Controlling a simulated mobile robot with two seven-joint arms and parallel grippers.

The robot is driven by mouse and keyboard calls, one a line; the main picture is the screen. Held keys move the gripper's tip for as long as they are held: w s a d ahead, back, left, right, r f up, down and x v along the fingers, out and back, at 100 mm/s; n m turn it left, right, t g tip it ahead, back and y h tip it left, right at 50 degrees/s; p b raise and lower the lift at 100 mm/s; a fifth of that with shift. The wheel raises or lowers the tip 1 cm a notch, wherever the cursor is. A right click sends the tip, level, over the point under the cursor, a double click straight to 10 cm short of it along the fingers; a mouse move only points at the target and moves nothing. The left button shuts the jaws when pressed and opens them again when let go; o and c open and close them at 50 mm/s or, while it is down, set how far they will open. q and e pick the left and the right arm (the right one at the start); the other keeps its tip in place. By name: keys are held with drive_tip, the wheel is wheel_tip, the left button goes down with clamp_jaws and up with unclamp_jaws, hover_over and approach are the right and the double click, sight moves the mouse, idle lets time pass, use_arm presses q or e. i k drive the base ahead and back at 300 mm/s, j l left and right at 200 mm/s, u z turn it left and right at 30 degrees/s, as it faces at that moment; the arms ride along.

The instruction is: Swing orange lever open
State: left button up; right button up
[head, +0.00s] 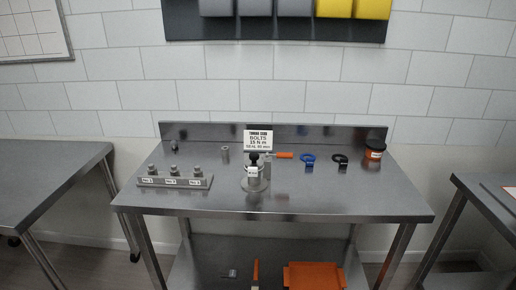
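A short orange bar (284,155), the likeliest orange lever, sits just right of a small upright fixture (257,172) on the steel table. It points right, roughly level. Whether it joins the fixture is too small to tell. The fixture has a black knob on top and a white label, and stands on a round base. Another upright orange piece (255,272) shows below, at the lower shelf. Neither of my grippers is in view.
The steel table (330,200) has a bolt block (174,179) at left, a sign (258,139) behind the fixture, blue (307,158) and black (340,160) rings, and an orange jar (374,151). An orange bin (314,276) is below. The table's front right is clear.

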sight(279, 155)
drive_tip(key=i+l, duration=0.25)
drive_tip(key=l, duration=0.15)
drive_tip(key=i+l, duration=0.2)
drive_tip(key=l, duration=0.15)
drive_tip(key=i+l, duration=0.25)
drive_tip(key=l, duration=0.15)
